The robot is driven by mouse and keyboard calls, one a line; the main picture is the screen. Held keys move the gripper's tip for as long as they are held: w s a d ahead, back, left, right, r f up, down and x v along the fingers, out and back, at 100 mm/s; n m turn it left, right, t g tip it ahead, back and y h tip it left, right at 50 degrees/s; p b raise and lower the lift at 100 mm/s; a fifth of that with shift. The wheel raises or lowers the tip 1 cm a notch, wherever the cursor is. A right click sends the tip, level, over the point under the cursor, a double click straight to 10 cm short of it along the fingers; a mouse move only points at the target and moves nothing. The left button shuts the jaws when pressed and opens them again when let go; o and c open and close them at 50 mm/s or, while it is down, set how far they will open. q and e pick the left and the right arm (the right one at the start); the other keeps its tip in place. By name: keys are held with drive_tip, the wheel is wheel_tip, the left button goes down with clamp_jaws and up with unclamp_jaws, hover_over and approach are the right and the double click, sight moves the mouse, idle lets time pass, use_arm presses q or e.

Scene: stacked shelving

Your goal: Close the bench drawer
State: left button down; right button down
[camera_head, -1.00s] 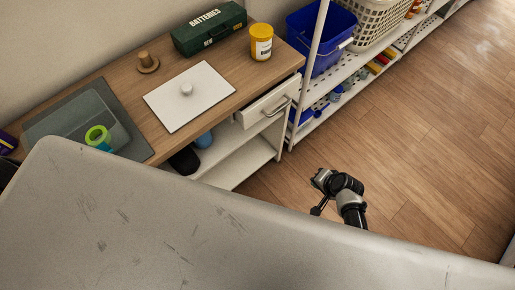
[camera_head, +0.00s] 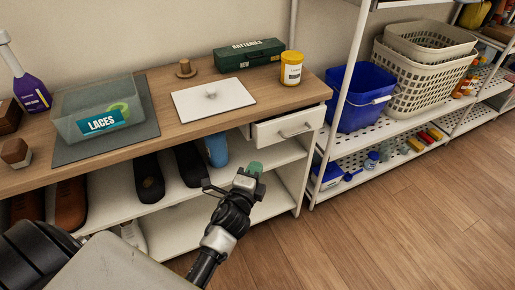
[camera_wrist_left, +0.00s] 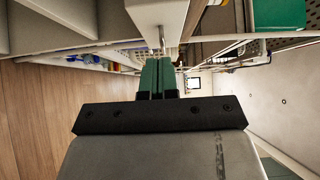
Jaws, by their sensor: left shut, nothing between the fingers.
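The bench drawer (camera_head: 288,128) is white with a metal bar handle (camera_head: 296,132) and sits under the right end of the wooden bench top (camera_head: 160,88). It stands partly out, with its side showing. My left gripper (camera_head: 254,168) has green fingertips, held together and empty. In the head view it appears below and left of the drawer front, apart from the handle. In the left wrist view, the shut fingers (camera_wrist_left: 156,76) point toward the white drawer front (camera_wrist_left: 155,14) and its handle (camera_wrist_left: 162,38). My right gripper is not in view.
Shoes stand on the shelf below. A white shelf post (camera_head: 345,90) rises to the right. The floor (camera_head: 400,220) is clear.

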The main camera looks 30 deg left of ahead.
sight(261, 138)
use_arm(q)
drive_tip(key=w+a, duration=0.1)
drive_tip(key=w, duration=0.1)
drive_tip(key=w+a, duration=0.1)
drive_tip(key=w, duration=0.2)
drive_tip(key=w+a, duration=0.1)
drive_tip(key=w, duration=0.2)
drive_tip(key=shift+w+a, duration=0.2)
drive_tip(key=shift+a, duration=0.1)
drive_tip(key=shift+w+a, duration=0.1)
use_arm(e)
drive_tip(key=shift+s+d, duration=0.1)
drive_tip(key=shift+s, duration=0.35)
